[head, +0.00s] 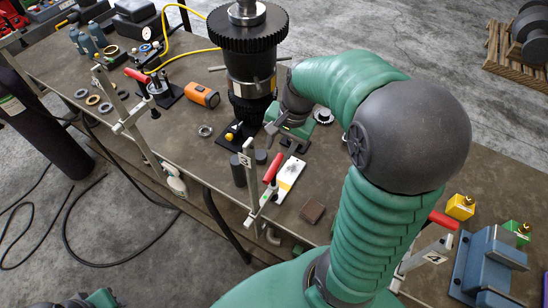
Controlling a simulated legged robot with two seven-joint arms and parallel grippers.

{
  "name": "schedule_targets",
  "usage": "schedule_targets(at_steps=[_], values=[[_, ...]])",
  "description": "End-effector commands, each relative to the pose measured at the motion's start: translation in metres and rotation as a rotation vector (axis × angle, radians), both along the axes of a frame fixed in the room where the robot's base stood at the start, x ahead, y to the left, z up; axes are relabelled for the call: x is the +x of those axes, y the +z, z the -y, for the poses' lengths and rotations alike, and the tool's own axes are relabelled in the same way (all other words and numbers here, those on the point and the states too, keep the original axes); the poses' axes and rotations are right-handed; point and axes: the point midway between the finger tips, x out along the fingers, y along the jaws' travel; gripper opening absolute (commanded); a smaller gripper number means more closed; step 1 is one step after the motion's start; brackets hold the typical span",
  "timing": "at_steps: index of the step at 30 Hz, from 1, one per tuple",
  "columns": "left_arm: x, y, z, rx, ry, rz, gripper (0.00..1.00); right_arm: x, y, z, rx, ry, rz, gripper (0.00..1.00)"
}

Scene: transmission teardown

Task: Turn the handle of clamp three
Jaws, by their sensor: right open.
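Several bar clamps with red handles stand along the near edge of the table. The middle clamp (251,180) has a small white tag that seems to read 3, and its red handle (272,167) points up at a tilt. My right gripper (284,142) is open and empty, just above and beyond that handle and apart from it. Its fingers point down toward the table, near the base of the gear column.
A tall dark gear column (248,60) stands behind my right gripper. Another clamp (128,120) is at the left, and one (425,257) is at the right near a blue fixture (490,262). An orange tool (202,95) and a brown block (312,211) lie on the table (345,195).

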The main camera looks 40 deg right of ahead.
Motion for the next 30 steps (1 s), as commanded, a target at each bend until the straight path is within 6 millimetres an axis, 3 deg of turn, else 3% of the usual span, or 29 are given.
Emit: schedule_targets(at_steps=[3, 9, 20, 30], values=[[0.0, 0.003, 0.0, 0.0, 0.0, 0.0, 0.36, 0.004, -0.03, -0.002, 0.003, 0.0, -0.006, 0.42], [0.0, 0.004, 0.0, 0.0, -0.001, 0.0, 0.36, 0.011, -0.067, -0.005, 0.002, 0.001, -0.003, 0.42], [0.0, 0.004, 0.0, 0.0, 0.0, 0.0, 0.36, 0.014, -0.076, -0.007, -0.001, 0.002, 0.001, 0.42], [0.0, 0.004, 0.0, 0.0, 0.0, 0.0, 0.36, 0.015, -0.076, -0.005, -0.001, 0.001, 0.001, 0.0]])
